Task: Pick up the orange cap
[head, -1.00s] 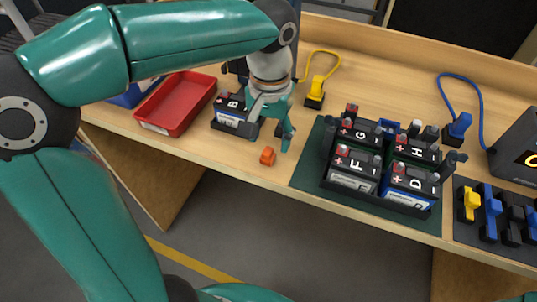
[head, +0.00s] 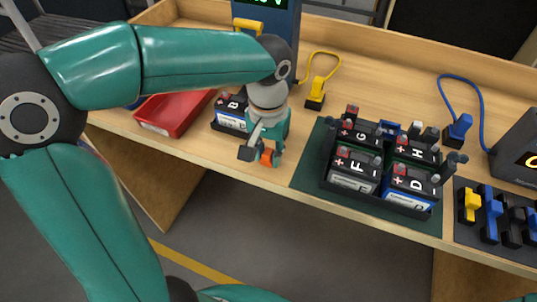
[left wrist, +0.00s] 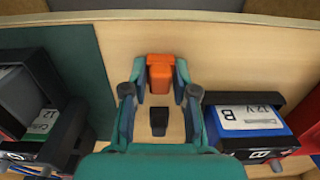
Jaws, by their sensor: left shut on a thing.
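The orange cap (head: 267,158) is near the front edge of the wooden bench. In the left wrist view the cap (left wrist: 160,74) lies between the two fingertips. My left gripper (head: 261,156) points down over the bench and is shut on the cap, with a finger on each side of it. The left gripper also shows in the left wrist view (left wrist: 160,85). I cannot tell whether the cap is clear of the bench top. My right gripper is not in view.
Battery B (head: 231,112) stands close beside my left gripper, with a red tray (head: 170,122) left of it. Right of the gripper, a black holder on a green mat (head: 310,165) carries several lettered batteries. A yellow connector (head: 316,93) stands behind.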

